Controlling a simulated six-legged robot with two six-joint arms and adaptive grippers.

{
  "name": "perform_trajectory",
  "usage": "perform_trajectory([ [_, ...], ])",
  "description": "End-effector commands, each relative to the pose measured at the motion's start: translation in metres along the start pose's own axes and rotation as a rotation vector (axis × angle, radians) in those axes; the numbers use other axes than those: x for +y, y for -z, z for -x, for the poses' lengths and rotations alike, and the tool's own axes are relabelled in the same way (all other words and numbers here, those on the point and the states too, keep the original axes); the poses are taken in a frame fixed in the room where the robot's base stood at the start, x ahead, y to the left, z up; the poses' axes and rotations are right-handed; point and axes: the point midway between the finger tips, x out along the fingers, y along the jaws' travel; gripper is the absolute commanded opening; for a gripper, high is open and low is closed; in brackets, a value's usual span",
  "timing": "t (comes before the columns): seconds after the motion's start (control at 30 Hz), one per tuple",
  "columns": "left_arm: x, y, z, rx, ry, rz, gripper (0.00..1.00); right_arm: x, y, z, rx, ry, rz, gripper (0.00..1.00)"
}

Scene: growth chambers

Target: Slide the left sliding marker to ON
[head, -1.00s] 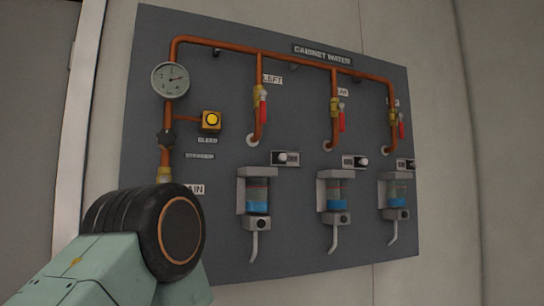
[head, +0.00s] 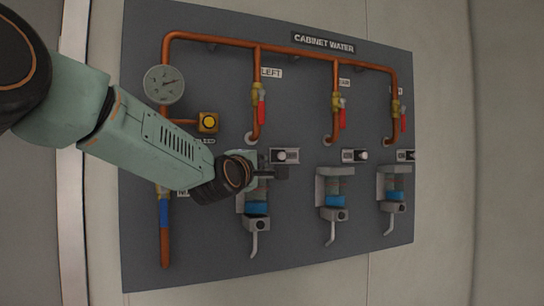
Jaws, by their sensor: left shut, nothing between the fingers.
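The left sliding marker (head: 281,156) is a pale knob on a small plate under the LEFT valve. I cannot tell whether the fingertips touch the plate. My right gripper is not in view.
The CABINET WATER panel (head: 225,245) carries copper pipes, a gauge (head: 164,84), a yellow button (head: 208,122) and red-handled valves. The middle marker (head: 361,155) sits right on its plate. Bottle holders hang close below the markers, including the left one (head: 256,224).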

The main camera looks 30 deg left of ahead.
Motion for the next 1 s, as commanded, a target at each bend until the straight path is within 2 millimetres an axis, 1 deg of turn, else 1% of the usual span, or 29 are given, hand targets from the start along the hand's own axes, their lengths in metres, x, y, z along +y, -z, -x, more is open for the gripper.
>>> perform_trajectory([
  [0.1, 0.0007, 0.0011, -0.0013, 0.001, -0.001, 0.088, 0.00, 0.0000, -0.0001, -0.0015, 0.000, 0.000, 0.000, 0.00],
  [0.23, 0.0002, 0.0009, -0.0014, 0.001, 0.001, 0.130, 0.00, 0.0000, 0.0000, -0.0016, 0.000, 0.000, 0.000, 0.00],
  [1.0, 0.0014, -0.0016, -0.0027, -0.003, 0.002, 0.130, 0.00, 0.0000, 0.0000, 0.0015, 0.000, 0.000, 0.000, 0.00],
])
